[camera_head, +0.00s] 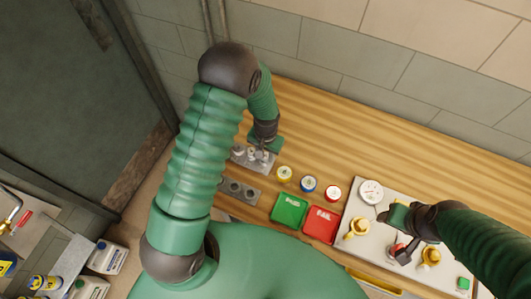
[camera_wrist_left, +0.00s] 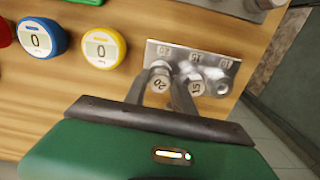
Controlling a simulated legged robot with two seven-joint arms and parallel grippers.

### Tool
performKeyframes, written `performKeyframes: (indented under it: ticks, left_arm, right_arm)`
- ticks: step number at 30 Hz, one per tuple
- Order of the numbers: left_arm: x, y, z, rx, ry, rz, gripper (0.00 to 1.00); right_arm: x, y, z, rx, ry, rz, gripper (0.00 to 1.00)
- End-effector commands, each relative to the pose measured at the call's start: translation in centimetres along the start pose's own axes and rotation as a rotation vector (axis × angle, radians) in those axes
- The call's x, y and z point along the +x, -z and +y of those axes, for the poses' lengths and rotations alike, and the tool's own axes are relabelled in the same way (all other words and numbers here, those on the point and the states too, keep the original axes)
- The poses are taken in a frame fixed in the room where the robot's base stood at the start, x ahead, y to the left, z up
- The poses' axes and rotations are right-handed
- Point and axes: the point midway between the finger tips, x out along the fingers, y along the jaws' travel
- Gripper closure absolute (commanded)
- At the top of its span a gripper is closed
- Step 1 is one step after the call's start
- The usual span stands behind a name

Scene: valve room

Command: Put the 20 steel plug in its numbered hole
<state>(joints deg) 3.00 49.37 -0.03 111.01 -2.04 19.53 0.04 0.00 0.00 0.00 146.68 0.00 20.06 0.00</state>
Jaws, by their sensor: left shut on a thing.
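The 20 steel plug (camera_wrist_left: 159,82) stands between the fingers of my left gripper (camera_wrist_left: 161,95), which is shut on it. Its top shows the number 20 in the left wrist view. It is at the steel plate (camera_wrist_left: 190,52) marked 20, 15 and 10; whether it is seated or lifted I cannot tell. The 15 plug (camera_wrist_left: 196,86) is just right of the right finger, and another round steel piece (camera_wrist_left: 222,88) is beyond it. In the head view my left gripper (camera_head: 262,152) is over this plate (camera_head: 240,158). A grey block with dark holes (camera_head: 240,190) lies nearer me; its numbers are unreadable.
Yellow (camera_head: 284,173), blue (camera_head: 308,184) and red (camera_head: 332,193) round gauges stand right of the plates. Green (camera_head: 289,209) and red (camera_head: 322,224) trays are in front. My right gripper (camera_head: 392,216) is over the valve panel (camera_head: 352,205).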

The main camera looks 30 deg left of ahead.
Motion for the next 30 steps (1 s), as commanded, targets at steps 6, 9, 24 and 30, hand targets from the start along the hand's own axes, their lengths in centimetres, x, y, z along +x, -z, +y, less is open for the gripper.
performKeyframes:
  ticks: [6,9,24,30]
  left_arm:
    - [0.01,0.02,0.0,0.0,0.0,0.001,1.0]
    - [0.01,0.01,0.0,0.0,0.0,0.0,1.0]
    - [0.22,0.01,0.0,0.0,0.0,0.0,1.0]
    - [0.22,0.0,0.0,0.0,0.0,0.0,0.47]
  right_arm:
    - [0.01,0.0,0.0,0.0,0.0,0.0,0.44]
    - [0.01,0.0,0.0,0.0,0.0,0.0,0.44]
    - [0.07,-0.02,0.0,0.0,0.0,0.0,0.44]
    - [0.07,-0.02,0.0,0.0,0.0,0.0,0.44]
